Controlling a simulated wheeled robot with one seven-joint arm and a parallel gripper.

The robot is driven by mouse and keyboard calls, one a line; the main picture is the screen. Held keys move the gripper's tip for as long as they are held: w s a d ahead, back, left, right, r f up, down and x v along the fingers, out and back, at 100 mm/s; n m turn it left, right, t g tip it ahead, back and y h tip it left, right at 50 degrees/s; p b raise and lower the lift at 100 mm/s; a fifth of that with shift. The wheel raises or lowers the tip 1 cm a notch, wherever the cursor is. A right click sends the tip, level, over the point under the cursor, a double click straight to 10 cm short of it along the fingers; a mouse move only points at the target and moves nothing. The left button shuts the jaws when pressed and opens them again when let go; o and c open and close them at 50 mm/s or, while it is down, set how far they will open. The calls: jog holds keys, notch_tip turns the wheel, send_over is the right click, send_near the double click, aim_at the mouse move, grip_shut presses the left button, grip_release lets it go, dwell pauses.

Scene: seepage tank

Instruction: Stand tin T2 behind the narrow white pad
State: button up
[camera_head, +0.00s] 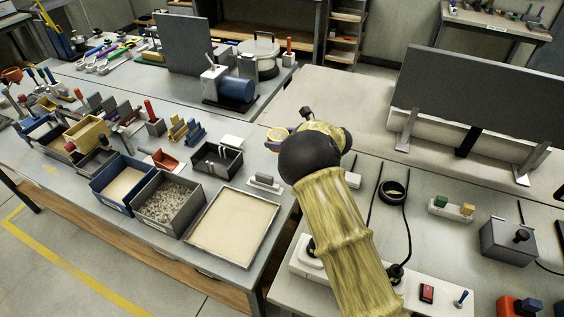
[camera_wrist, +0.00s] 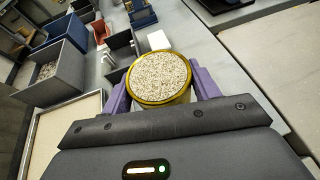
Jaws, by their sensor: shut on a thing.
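My gripper (camera_wrist: 160,84) has purple fingers, one on each side of a round yellow-rimmed tin (camera_wrist: 160,77), and is shut on it. The tin is full of pale speckled grains; no label on it is readable. In the head view the tin (camera_head: 276,134) shows just left of my dark wrist, over the bench's right edge, partly hidden by the fingers. A small white pad (camera_head: 231,141) lies by the dark open tray, and a narrow white piece with a grey block (camera_head: 264,181) lies nearer. I cannot tell which is the task's pad.
A dark open tray (camera_head: 205,168), a blue bin (camera_head: 111,197), a bin of gravel (camera_head: 150,221) and a wide sand-filled tray (camera_head: 276,212) stand on the left bench. A blue cylinder apparatus (camera_head: 237,90) stands farther back. Clear bench shows between the apparatus and the dark tray.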

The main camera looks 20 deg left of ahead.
jog(key=shift+r, duration=0.15)
notch_tip(320, 180, down, 6)
jog(key=shift+p, duration=0.6)
jog(key=shift+f, duration=0.2)
jog(key=shift+f, duration=1.95)
jog(key=o, duration=1.1)
jog(key=shift+d+r+p, duration=0.15)
jog(key=shift+p, duration=0.2)
